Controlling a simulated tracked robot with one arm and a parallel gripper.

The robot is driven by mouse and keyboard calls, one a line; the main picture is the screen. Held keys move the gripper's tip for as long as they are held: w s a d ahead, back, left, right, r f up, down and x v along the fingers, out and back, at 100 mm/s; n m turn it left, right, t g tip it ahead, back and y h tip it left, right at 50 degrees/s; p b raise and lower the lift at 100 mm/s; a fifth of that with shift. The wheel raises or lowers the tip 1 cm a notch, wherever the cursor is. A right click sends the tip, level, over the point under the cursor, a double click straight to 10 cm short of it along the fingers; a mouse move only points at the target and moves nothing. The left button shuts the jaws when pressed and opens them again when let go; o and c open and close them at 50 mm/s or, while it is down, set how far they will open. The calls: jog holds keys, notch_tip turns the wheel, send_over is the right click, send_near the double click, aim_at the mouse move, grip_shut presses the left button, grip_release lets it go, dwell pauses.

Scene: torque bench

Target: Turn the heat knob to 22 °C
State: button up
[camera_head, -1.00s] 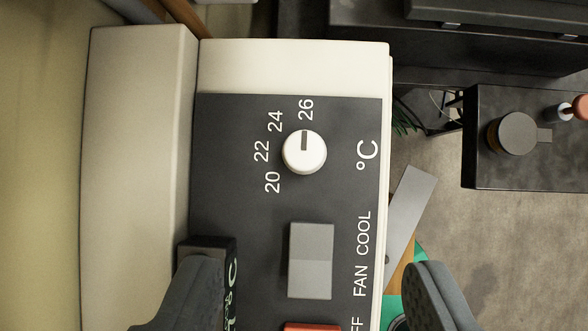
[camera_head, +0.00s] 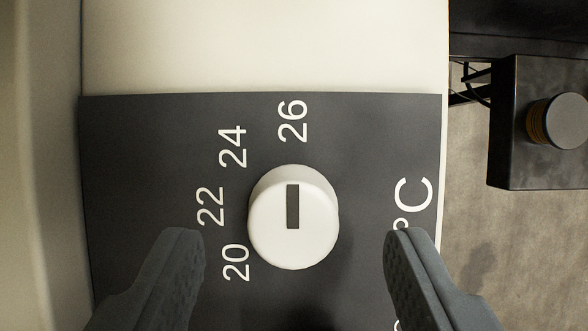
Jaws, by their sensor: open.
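The heat knob (camera_head: 310,235) is a round white dial on a dark grey panel (camera_head: 150,150). Its dark pointer mark points up in the picture, toward the 26. The numbers 20, 22, 24 and 26 run in an arc around its left and upper side, and the 22 (camera_head: 211,206) lies left of the knob. My gripper (camera_head: 294,240) is open, with one finger left of the knob and one right of it. Gaps show between both fingers and the knob. The left fingertip is near the 20 and 22, and the right fingertip partly covers the °C mark.
A cream housing (camera_head: 260,45) borders the panel above, and a pale surface runs along the left. Beyond the panel's right edge, a black box (camera_head: 510,120) with a round dark cylinder (camera_head: 560,122) stands over a grey floor.

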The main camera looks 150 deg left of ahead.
aim_at(293, 224)
jog(key=shift+x, duration=1.15)
jog(key=c, duration=1)
jog(key=shift+o, duration=0.2)
jog(key=shift+d, duration=0.15)
